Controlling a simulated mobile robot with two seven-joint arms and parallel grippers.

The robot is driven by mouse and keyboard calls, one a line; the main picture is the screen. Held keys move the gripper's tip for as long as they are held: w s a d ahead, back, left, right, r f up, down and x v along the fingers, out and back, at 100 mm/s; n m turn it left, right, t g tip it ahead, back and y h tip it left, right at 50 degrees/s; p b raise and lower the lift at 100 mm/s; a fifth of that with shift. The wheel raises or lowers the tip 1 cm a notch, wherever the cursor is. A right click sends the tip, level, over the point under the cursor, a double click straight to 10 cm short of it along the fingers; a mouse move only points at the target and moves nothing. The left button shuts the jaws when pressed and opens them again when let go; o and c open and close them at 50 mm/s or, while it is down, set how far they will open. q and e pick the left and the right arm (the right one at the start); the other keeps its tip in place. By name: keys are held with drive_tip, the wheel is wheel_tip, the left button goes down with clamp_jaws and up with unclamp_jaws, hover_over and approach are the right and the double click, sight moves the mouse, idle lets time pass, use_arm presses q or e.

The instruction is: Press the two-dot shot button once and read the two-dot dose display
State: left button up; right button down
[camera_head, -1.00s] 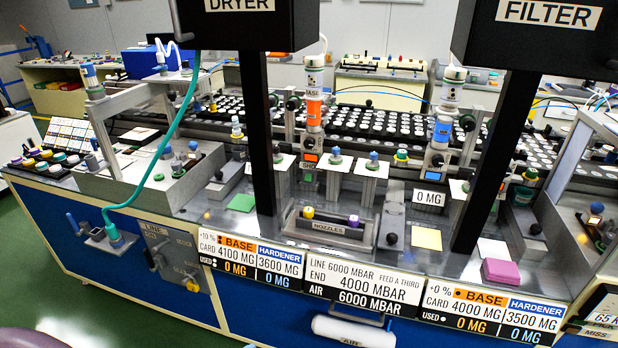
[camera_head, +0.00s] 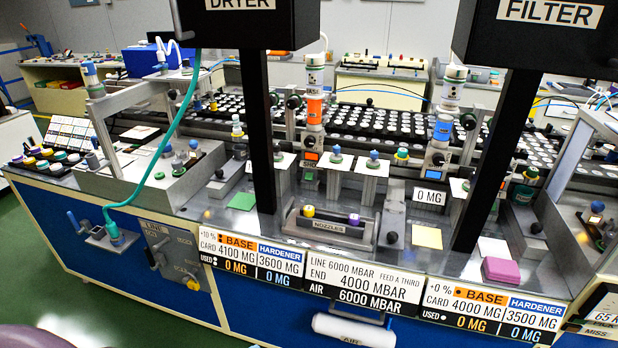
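Two upright dispensers stand at the bench: one with an orange band (camera_head: 314,108) left of centre, one with a blue band (camera_head: 443,130) right of centre. A white display reading "0 MG" (camera_head: 429,197) is at the foot of the blue-banded one. A small lit orange screen (camera_head: 311,155) sits low on the orange-banded one. Neither of my grippers is in view.
Dark posts carry the DRYER (camera_head: 239,12) and FILTER (camera_head: 550,22) boxes and block part of the bench. Card panels (camera_head: 252,257) (camera_head: 495,312) and a pressure panel (camera_head: 362,283) line the front edge. A nozzle tray (camera_head: 330,226) sits between the posts. A green hose (camera_head: 178,125) hangs at left.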

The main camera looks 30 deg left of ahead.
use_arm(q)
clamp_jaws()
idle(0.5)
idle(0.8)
